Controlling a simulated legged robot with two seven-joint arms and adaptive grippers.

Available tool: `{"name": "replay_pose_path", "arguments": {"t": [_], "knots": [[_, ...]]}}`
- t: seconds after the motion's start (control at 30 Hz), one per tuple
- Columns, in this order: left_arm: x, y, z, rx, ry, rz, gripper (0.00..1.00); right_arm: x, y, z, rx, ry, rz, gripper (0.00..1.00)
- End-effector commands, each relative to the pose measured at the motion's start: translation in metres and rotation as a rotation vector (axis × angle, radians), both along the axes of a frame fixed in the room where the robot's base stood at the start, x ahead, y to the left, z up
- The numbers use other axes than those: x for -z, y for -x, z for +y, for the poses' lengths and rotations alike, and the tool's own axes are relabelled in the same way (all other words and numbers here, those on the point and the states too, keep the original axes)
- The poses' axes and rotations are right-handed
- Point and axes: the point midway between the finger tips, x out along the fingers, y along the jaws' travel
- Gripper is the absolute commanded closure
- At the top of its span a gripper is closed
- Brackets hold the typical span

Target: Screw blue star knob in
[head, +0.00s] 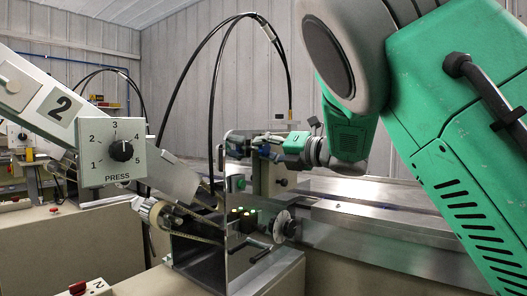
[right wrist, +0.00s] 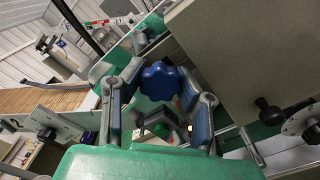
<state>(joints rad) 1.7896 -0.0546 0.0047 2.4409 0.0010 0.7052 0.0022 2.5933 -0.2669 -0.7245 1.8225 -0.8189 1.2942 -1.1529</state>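The blue star knob (right wrist: 160,80) shows in the right wrist view, between the two fingers of my right gripper (right wrist: 161,85). The fingers lie close against both sides of it, and the gripper looks shut on it. In the head view my right gripper (head: 268,148) reaches in from the right to the top of the clear-sided machine unit (head: 245,190). There the knob is mostly hidden by the fingers. How deep the knob sits cannot be told. My left gripper is in neither view.
A press dial box (head: 112,152) hangs at the left beside a slanted arm marked 2. Black cables (head: 212,80) arch behind the machine unit. A hand crank (head: 262,253) and a round dial (head: 284,224) sit low on its front. A metal conveyor bed (head: 380,215) extends right.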

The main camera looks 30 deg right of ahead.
Motion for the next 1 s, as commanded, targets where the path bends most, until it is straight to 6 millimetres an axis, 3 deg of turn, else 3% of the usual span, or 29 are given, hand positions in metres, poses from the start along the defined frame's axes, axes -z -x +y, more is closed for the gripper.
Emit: {"name": "replay_pose_path", "arguments": {"t": [0.27, 1.0], "knots": [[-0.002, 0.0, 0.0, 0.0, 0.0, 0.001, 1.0, 0.0, 0.0, -0.001, 0.003, -0.01, 0.006, 1.0], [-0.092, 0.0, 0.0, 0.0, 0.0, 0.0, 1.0, -0.003, 0.0, -0.001, 0.004, -0.649, 0.273, 1.0]]}}
